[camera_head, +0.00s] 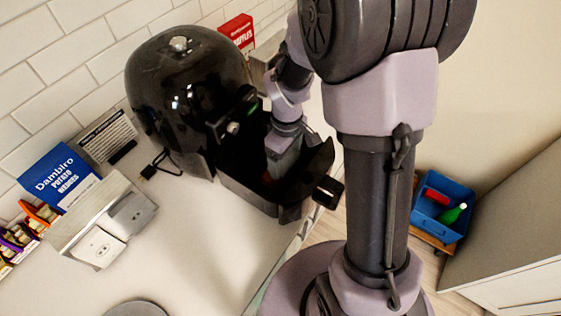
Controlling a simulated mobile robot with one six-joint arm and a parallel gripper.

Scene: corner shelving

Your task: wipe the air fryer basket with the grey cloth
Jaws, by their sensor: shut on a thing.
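The black air fryer (172,95) stands on the counter against the tiled wall. Its black basket (293,210) is pulled out toward the lower right, with the handle (328,191) at the counter's edge. My gripper (277,166) reaches down into the basket, its lower end below the rim. It is shut on the grey cloth, which is mostly hidden inside the basket and hard to tell from the grey gripper. A small reddish patch shows low in the basket near the fingers. Whether the cloth touches the basket floor cannot be seen.
A wall socket box (112,228), a blue Dambiro packet (60,178) and small colourful packs (28,228) stand at left. A red box (238,32) is behind the fryer. A blue crate (441,205) sits lower at right. The front counter is mostly clear.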

